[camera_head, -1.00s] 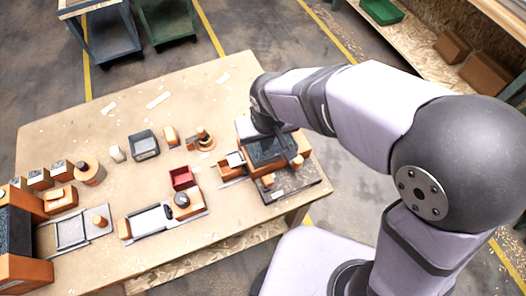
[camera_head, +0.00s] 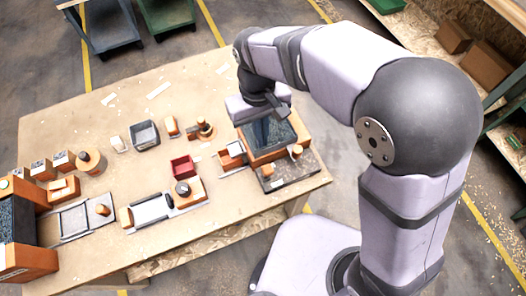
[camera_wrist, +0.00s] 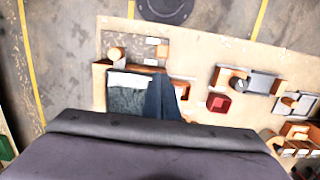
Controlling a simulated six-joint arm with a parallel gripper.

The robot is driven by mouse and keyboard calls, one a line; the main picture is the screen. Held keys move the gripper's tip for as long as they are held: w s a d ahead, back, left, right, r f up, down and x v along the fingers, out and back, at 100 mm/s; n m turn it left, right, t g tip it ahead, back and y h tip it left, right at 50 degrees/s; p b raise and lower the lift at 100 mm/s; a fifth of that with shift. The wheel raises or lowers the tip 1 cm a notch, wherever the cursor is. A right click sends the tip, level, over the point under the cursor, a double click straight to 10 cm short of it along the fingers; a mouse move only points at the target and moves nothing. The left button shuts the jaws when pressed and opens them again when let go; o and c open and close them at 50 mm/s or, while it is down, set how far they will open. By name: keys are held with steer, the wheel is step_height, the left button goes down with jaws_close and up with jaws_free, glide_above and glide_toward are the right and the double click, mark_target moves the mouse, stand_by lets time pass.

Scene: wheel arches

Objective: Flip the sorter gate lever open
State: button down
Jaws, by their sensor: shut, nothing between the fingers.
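An orange-framed unit with a dark, speckled panel (camera_head: 283,131) stands at the right end of the table, and the wrist view shows its panel too (camera_wrist: 125,98). A grey base plate (camera_head: 297,173) with a short orange peg (camera_head: 296,151) lies along its near side; the peg also shows in the wrist view (camera_wrist: 116,53). I cannot tell which part is the sorter gate lever. My gripper (camera_head: 279,106) is shut and empty at the unit's far side, close to the panel; I cannot tell whether it touches. In the wrist view its dark body hides the panel's lower edge.
A red box (camera_head: 182,166) and a pale-topped slide fixture (camera_head: 150,208) stand left of the unit. A grey bin (camera_head: 144,134) and an orange-and-dark upright fixture (camera_head: 25,262) stand farther left. The far part of the table is mostly clear, with white scraps.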

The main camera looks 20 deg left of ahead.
mark_target(270, 173)
steer(key=f, duration=0.2)
steer(key=f+p, duration=0.1)
steer(key=f, duration=0.2)
steer(key=f+p, duration=0.1)
steer(key=f, duration=0.2)
steer(key=shift+s+d+f, duration=0.15)
steer(key=shift+s+d, duration=0.15)
steer(key=shift+s, duration=0.05)
steer(key=shift+s+d+r, duration=0.2)
steer(key=shift+s+d, duration=0.7)
steer(key=shift+d, duration=0.05)
steer(key=shift+s+d+f, duration=0.2)
steer(key=shift+s+d, duration=0.15)
steer(key=shift+s+d+p, duration=0.4)
steer(key=shift+p, duration=0.1)
steer(key=shift+r, duration=0.1)
step_height(270, 173, up, 10)
steer(key=p, duration=0.8)
steer(key=shift+a+r+p, duration=0.15)
steer(key=shift+p, duration=0.25)
